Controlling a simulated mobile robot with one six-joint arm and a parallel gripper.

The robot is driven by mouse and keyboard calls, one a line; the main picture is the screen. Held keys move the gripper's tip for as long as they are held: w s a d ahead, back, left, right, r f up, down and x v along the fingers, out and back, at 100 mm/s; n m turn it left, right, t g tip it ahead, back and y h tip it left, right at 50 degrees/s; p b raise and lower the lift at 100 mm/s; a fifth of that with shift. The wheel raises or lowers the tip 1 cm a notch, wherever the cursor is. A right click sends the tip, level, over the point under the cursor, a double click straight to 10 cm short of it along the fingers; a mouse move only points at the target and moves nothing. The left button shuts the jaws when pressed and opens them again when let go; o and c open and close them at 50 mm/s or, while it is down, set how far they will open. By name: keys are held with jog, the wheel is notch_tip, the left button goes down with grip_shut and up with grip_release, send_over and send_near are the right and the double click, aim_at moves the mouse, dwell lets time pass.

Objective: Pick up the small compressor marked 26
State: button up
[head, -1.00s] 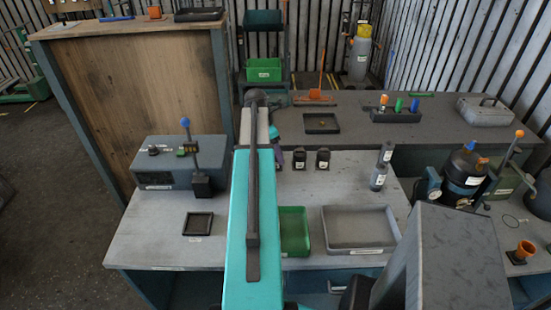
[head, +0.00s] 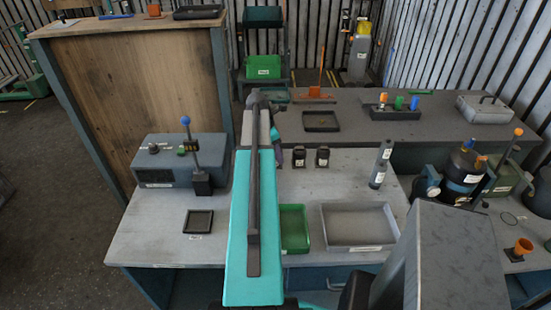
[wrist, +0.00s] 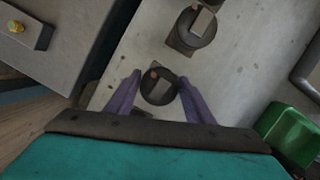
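Two small dark compressors stand on the grey bench in the head view, a left one (head: 299,157) and a right one (head: 322,157), with pale labels too small to read. In the wrist view, a round dark compressor (wrist: 159,88) sits between the fingers of my gripper (wrist: 160,77). The fingers are apart, with one on each side of it. Another compressor (wrist: 193,28) stands beyond it on a dark square base. I cannot tell which is marked 26. In the head view my arm hides most of the gripper.
A blue-grey control box (head: 180,162) stands left of my arm. A green bin (head: 294,230) and a grey tray (head: 360,228) sit at the front. A small black tray (head: 198,221) lies front left.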

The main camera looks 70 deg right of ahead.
jog(key=c, duration=1.1)
jog(key=shift+o, duration=0.2)
jog(key=shift+r, duration=0.25)
jog(key=shift+r+b, duration=0.95)
jog(key=shift+r, duration=0.4)
jog(key=w+a+r+b, duration=0.2)
jog(key=a+b, duration=0.2)
jog(key=a, duration=1.2)
jog(key=shift+b, duration=0.3)
jog(key=shift+d, duration=0.1)
